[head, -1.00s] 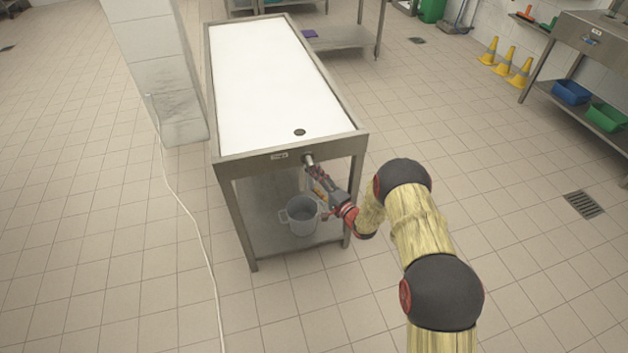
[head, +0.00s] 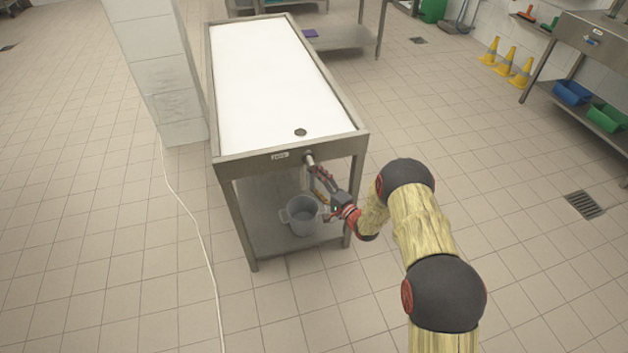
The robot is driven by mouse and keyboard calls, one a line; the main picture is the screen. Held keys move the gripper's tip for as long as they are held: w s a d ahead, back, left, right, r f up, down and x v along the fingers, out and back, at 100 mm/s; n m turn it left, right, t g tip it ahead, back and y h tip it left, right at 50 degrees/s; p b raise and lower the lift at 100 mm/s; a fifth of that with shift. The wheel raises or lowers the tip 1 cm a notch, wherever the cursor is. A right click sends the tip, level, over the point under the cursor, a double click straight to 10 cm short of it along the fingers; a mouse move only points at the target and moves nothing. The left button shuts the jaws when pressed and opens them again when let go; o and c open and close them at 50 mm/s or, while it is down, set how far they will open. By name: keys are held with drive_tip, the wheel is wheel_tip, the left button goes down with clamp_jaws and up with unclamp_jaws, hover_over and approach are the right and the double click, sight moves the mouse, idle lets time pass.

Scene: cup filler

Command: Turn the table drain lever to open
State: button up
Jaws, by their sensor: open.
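The steel table (head: 345,146) has a white top with a dark drain hole (head: 300,132) near its front edge. A short metal drain pipe (head: 309,159) sticks out of the front apron, beside a small white label (head: 280,155). An orange-yellow piece, perhaps the drain lever (head: 321,198), shows below the pipe, close to my gripper's fingers; its angle is too small to tell. My gripper (head: 318,181) is open just below and right of the pipe, its fingers pointing up-left. Whether it touches the lever I cannot tell.
A grey bucket (head: 302,216) stands on the table's lower shelf (head: 262,228) under the pipe. A tiled pillar (head: 165,80) stands left of the table, with a white cable (head: 195,230) on the floor. The floor to the right is clear around a drain grate (head: 584,205).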

drive_tip(key=v, duration=1.1)
drive_tip(key=shift+d, duration=0.15)
